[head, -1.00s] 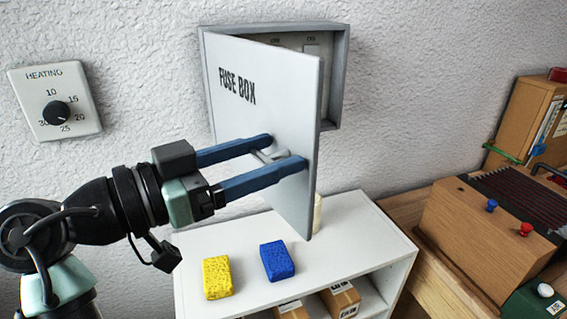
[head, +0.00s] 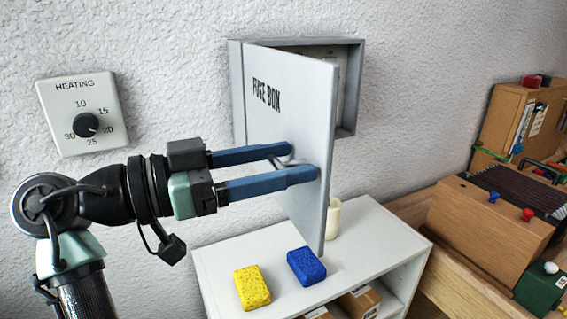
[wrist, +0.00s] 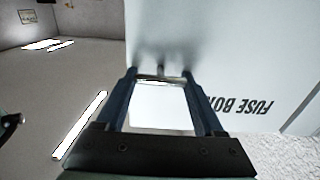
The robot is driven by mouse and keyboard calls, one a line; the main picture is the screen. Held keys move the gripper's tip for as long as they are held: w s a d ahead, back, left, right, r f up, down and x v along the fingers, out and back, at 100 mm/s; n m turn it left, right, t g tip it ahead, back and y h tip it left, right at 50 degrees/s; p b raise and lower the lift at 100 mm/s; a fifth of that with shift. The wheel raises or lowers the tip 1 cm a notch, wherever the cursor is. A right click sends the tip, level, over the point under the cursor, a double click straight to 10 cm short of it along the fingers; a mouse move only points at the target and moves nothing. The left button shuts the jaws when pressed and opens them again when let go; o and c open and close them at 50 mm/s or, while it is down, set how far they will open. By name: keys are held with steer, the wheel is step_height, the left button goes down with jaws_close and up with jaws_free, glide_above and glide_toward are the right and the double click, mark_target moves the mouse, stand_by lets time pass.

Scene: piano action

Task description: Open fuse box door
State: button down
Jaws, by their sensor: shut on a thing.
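The fuse box (head: 353,88) is a grey box on the wall. Its door (head: 290,115), lettered FUSE BOX, is hinged on the left and stands partly open, swung out into the room. My gripper (head: 303,168) reaches in from the left with two blue fingers, one above and one below the door handle (head: 284,161). The fingers are shut on the handle near the door's free edge. In the wrist view the door (wrist: 225,50) fills the upper right, and the handle (wrist: 160,72) lies between the fingertips. Much of the box's inside is hidden behind the door.
A white shelf (head: 375,235) stands below, with a yellow sponge (head: 252,288), a blue sponge (head: 306,266) and a cream cup (head: 333,217) partly behind the door. A heating dial (head: 86,124) is on the wall at left. A wooden bench with boxes stands at right.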

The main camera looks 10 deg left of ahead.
steer(key=shift+f, duration=0.1)
jaws_free()
steer(key=b+v, duration=0.2)
steer(key=v, duration=1)
steer(key=shift+s+a, duration=0.25)
steer(key=shift+a, duration=0.1)
